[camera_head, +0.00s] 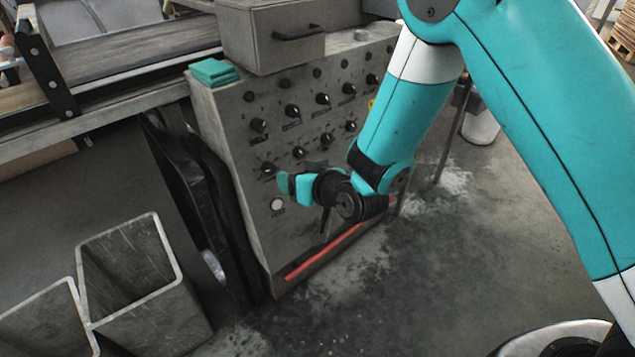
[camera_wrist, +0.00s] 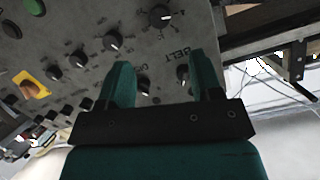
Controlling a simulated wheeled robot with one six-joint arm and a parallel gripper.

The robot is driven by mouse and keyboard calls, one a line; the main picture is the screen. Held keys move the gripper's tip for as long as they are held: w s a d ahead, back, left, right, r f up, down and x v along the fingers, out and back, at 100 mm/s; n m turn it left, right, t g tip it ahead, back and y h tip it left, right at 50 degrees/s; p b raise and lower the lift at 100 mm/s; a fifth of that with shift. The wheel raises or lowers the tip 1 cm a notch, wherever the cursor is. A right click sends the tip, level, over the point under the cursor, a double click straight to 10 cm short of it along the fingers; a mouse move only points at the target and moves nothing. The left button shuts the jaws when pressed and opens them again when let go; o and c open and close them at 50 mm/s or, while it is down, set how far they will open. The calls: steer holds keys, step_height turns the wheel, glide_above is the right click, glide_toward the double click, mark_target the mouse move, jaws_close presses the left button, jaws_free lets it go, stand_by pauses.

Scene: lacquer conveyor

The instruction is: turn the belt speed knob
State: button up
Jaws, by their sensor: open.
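The grey control panel (camera_head: 235,135) carries rows of black knobs. A larger black knob (camera_wrist: 162,16) with a ring of scale marks shows at the top of the wrist view, with the word BELT printed below it. A smaller knob (camera_wrist: 183,75) lies below that word, near the right finger; I cannot tell which knob the word belongs to. In the head view my gripper (camera_head: 294,186) is in front of the panel's lower left part, near a dark knob (camera_head: 268,168). Contact cannot be judged.
A white round button (camera_head: 277,204) sits below the gripper's side of the panel. A grey box with a handle (camera_head: 265,35) and folded teal cloths (camera_head: 213,71) rest on top. Grey bins (camera_head: 130,270) stand lower left.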

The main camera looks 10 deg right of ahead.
steer(key=b+v, duration=0.1)
steer(key=v, duration=0.6)
steer(key=s+d+r+n+g+h, duration=0.1)
steer(key=s+d+r+g, duration=0.3)
steer(key=s, duration=0.4)
steer(key=s+d+r+n+g+h, duration=0.1)
steer(key=s+d+r+g, duration=0.15)
steer(key=s+r, duration=0.45)
steer(key=s+d+r+n+g+h, duration=0.1)
steer(key=s+d+r+g, duration=0.1)
steer(key=s+r+g, duration=0.45)
step_height(320, 180, up, 17)
steer(key=s+t+p, duration=0.1)
steer(key=p, duration=1.9)
steer(key=shift+t, duration=0.4)
steer(key=shift+a+r, duration=0.1)
